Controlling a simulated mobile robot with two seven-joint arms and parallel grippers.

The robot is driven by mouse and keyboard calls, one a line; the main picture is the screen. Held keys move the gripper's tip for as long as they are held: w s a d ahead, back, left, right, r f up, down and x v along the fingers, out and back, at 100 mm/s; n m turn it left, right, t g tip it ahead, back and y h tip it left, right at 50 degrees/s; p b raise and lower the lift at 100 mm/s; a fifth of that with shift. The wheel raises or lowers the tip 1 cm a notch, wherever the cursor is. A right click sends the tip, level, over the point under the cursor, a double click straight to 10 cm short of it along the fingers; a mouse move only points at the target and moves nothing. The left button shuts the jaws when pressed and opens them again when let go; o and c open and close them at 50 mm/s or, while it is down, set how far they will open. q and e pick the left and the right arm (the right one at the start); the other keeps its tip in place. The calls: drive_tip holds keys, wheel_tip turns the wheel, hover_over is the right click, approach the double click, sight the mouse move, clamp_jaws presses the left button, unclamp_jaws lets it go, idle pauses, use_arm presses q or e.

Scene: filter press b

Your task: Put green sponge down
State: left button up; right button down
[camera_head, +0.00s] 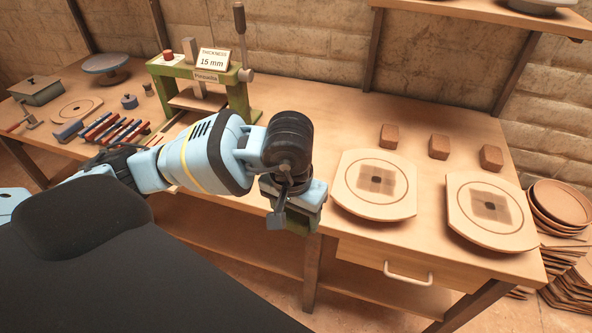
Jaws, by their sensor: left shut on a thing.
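My left gripper (290,220) hangs pointing down at the front edge of the workbench, left of the nearer round-marked board. It is shut on the green sponge (301,221), of which only a dark green part shows below the wrist; the gripper hides most of it. I cannot tell from this view how high the sponge is above the bench. My right gripper is not in view.
Two pale boards (351,198) (519,232) with dark square centres lie on the right of the bench (335,120). Several brown clay blocks (439,147) stand behind them. A green press (241,96) with a "15 mm" sign and a row of tools (112,127) are left. Bench between press and boards looks clear.

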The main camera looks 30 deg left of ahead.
use_arm(q)
drive_tip(key=w+a+f+n+b, duration=0.1)
drive_tip(key=w+f+n+b, duration=0.1)
drive_tip(key=w+f+b, duration=0.3)
wheel_tip(320, 180, down, 3)
drive_tip(key=shift+w+a+r+b, duration=0.1)
drive_tip(key=shift+w+a+b, duration=0.1)
drive_tip(key=shift+w+b, duration=0.15)
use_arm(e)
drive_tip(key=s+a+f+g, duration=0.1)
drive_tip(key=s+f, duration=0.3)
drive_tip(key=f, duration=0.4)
use_arm(q)
drive_tip(key=w+a, duration=0.3)
drive_tip(key=w+a+f, duration=0.1)
drive_tip(key=w+a, duration=0.5)
drive_tip(key=a, duration=0.1)
drive_tip(key=shift+w+f+p, duration=0.15)
drive_tip(key=shift+w+p, duration=0.15)
drive_tip(key=shift+p, duration=0.05)
drive_tip(key=shift+w+a+f, duration=0.1)
drive_tip(key=shift+w+a, duration=0.4)
drive_tip(key=shift+w, duration=0.05)
drive_tip(key=shift+w+a+f, duration=0.15)
drive_tip(key=shift+f, duration=0.05)
wheel_tip(320, 180, down, 3)
drive_tip(key=shift+f, duration=0.1)
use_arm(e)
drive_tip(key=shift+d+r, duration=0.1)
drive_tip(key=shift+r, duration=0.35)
